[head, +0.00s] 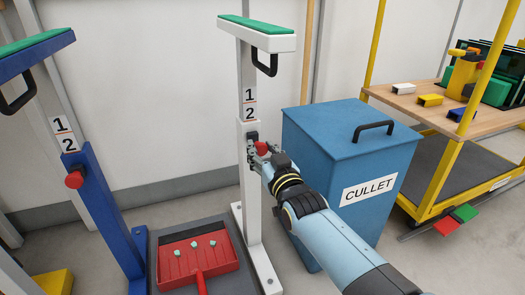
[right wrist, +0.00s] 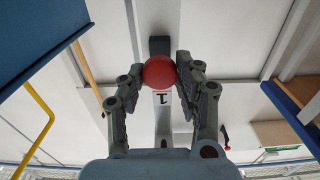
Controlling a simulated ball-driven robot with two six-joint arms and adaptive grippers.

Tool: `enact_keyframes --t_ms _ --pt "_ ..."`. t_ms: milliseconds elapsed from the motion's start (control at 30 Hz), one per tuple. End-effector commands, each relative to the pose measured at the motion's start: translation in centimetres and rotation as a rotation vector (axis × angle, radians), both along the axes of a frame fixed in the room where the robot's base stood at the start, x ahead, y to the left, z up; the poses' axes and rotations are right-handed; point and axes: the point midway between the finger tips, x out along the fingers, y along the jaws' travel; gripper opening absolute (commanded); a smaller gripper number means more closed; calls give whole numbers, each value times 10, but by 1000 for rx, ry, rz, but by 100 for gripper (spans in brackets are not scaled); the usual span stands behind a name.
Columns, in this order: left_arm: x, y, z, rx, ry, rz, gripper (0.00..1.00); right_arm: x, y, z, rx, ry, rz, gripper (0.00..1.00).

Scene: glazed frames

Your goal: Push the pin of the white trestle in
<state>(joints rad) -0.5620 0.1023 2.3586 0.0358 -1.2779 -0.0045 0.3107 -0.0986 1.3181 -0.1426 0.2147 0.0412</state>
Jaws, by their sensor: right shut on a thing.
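The white trestle (head: 250,195) stands upright in the middle of the head view, with a green pad on its top bar and a black loop handle below it. Its inner post carries the numbers 1 and 2 just above the collar. The pin's red round knob (head: 261,148) sticks out of a dark mount on the collar. My right gripper (head: 256,152) is shut on this knob from the right. In the right wrist view the red knob (right wrist: 159,72) sits between the two fingertips (right wrist: 160,75), with the dark mount behind it. The pin's shaft is hidden.
A blue trestle (head: 108,215) with its own red knob (head: 74,180) stands at left. A blue CULLET bin (head: 340,150) stands close to the right of the white trestle, beside my arm. A red dustpan (head: 205,262) lies at the foot. A yellow-framed cart (head: 448,185) is at right.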

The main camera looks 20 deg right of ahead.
Motion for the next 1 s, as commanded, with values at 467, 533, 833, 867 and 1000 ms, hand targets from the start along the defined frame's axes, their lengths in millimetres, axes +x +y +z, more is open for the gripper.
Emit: enact_keyframes --t_ms 467,533,833,867,1000 --pt "3 -4 8 -9 -18 -3 40 23 1 -2 -2 0 0 0" --pt "5 -4 12 -12 -28 -3 40 28 1 -2 -2 1 0 0" --pt "3 -4 11 -11 -24 -3 40 29 1 0 -1 0 0 42" --pt "3 -4 11 -10 -24 -4 40 28 1 0 -1 0 0 46" --pt "3 -4 11 -9 -24 -4 40 28 1 0 -1 0 0 56"
